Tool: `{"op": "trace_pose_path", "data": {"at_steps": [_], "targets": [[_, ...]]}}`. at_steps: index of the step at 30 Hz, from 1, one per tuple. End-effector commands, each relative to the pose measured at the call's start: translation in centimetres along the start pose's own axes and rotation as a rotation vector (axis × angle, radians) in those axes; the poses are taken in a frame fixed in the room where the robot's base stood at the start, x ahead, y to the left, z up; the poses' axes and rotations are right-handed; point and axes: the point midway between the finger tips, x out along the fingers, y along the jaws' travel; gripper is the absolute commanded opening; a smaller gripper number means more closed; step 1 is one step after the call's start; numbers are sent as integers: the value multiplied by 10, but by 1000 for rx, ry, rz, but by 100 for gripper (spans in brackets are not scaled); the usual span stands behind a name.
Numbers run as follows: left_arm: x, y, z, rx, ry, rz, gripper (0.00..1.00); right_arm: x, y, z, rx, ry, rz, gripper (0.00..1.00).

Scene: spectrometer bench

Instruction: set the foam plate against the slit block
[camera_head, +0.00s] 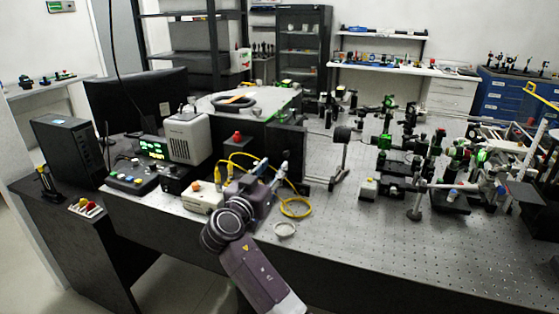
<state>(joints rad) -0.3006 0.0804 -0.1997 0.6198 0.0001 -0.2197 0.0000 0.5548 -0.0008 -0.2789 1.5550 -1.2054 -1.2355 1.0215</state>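A dark upright plate (287,152) stands on the bench left of centre; it may be the foam plate, but I cannot tell its material. I cannot pick out the slit block with certainty among the dark parts around it. My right gripper (283,168) is in front of the dark plate, at the end of the purple-grey arm that comes in from the bottom. Its fingers are small and partly lost against the plate and a yellow cable, so neither their opening nor any contact is clear. My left gripper is out of view.
A yellow cable (295,208) loops beside my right arm, near a small white ring (285,229). A grey-white instrument (190,138) and a button box (131,180) stand to the left. Crowded optics (437,143) fill the right. The perforated bench top (370,250) is clear at the front.

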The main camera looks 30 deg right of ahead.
Motion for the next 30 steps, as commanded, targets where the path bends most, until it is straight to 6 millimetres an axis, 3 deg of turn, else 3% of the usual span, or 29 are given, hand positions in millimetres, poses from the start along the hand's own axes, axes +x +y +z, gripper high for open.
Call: {"op": "trace_pose_path", "data": {"at_steps": [3,9,30], "targets": [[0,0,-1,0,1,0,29,-22,-1,1,2,-2,-2,32],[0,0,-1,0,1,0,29,-42,-1,0,0,-1,-2,32],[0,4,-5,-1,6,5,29,-44,-1,0,0,0,-1,32]]}}
